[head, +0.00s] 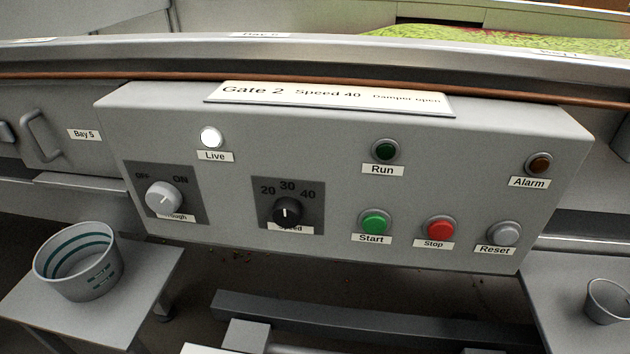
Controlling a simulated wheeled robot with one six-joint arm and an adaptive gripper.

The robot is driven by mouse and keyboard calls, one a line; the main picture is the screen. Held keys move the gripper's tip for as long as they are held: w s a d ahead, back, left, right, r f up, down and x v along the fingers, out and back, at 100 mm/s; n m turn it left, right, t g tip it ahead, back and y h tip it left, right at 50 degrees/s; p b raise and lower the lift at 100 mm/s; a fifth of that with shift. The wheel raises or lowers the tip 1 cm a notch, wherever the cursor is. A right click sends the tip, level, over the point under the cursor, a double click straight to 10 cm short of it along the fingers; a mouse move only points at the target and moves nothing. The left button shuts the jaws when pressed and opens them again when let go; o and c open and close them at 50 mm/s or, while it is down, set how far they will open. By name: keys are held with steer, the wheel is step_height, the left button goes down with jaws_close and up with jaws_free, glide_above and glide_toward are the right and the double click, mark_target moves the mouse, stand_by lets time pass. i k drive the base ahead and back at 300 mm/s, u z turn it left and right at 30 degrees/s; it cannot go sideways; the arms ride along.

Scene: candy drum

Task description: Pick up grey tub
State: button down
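A grey tub (77,262) with teal bands inside and teal marks on its outer wall stands upright on a small light-grey table (120,303) at the lower left. Its inside looks empty as far as I can see. A second, smaller-looking grey tub (607,301) stands at the right edge on another grey surface (556,318), partly cut off by the frame. My gripper is not in view.
A grey control panel (340,160) fills the middle, under a sign (330,96) reading "Gate 2 Speed 40 Damper open". The Live lamp (211,138) glows white. The speed knob (287,211) points near 30. A dark grey bar (370,322) lies low between the tables.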

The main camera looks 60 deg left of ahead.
mark_target(81, 262)
steer(key=u, duration=3.65)
steer(key=k, duration=0.5)
steer(key=z, duration=0.95)
steer(key=i, duration=0.95)
steer(key=u, duration=2.4)
steer(key=i, duration=0.3)
steer(key=z, duration=0.1)
